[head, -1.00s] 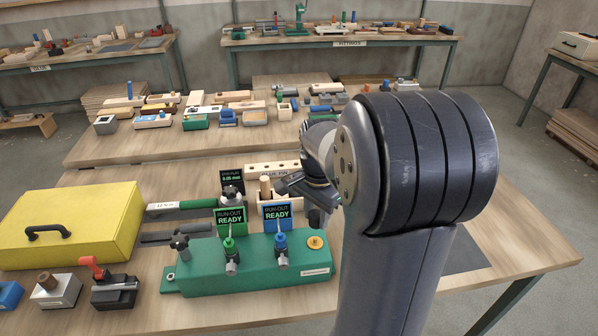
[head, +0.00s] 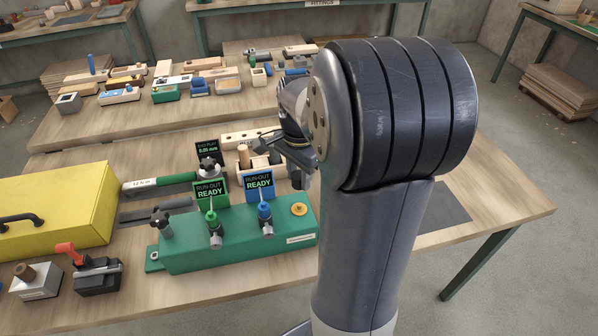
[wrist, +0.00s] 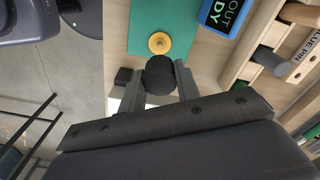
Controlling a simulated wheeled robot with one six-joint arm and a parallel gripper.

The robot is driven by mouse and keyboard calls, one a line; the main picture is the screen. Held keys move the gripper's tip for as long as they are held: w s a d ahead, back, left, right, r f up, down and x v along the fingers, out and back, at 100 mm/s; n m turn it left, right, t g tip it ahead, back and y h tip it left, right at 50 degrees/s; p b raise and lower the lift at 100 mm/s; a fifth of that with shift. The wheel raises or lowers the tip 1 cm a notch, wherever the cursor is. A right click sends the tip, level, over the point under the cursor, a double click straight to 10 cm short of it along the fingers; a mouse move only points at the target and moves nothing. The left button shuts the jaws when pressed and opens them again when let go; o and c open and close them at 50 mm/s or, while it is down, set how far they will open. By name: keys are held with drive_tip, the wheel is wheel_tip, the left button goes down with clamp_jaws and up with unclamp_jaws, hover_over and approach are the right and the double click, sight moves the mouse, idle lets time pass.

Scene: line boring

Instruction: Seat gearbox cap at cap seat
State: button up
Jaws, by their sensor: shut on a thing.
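A black rounded piece, apparently the gearbox cap (wrist: 160,75), is clasped between the two fingers of my gripper (wrist: 159,84) in the wrist view. Its underside is hidden. A brass round fitting with a small centre hole, apparently the cap seat (head: 299,209), is on the right end of the green gearbox housing (head: 190,246). The fitting also shows in the wrist view (wrist: 160,43), just beyond the held piece and apart from it in the picture. In the head view my arm hides most of the gripper; the height gap cannot be told.
Two "RUN-OUT READY" displays, green (head: 211,191) and blue (head: 259,184), stand over the housing. A wooden pin block (head: 262,176) stands behind it. A yellow case (head: 55,212) and a red-handled clamp (head: 95,274) are at left. The bench right of my arm has a bare dark mat (head: 444,206).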

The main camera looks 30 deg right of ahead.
drive_tip(key=b, duration=0.4)
hover_over(299, 205)
drive_tip(key=shift+f, duration=2.95)
drive_tip(key=shift+f+b, duration=0.9)
drive_tip(key=shift+f, duration=0.85)
drive_tip(key=o, duration=1.1)
drive_tip(key=shift+r, duration=0.1)
wheel_tip(299, 205, up, 8)
drive_tip(key=p, duration=0.7)
drive_tip(key=shift+f, duration=0.2)
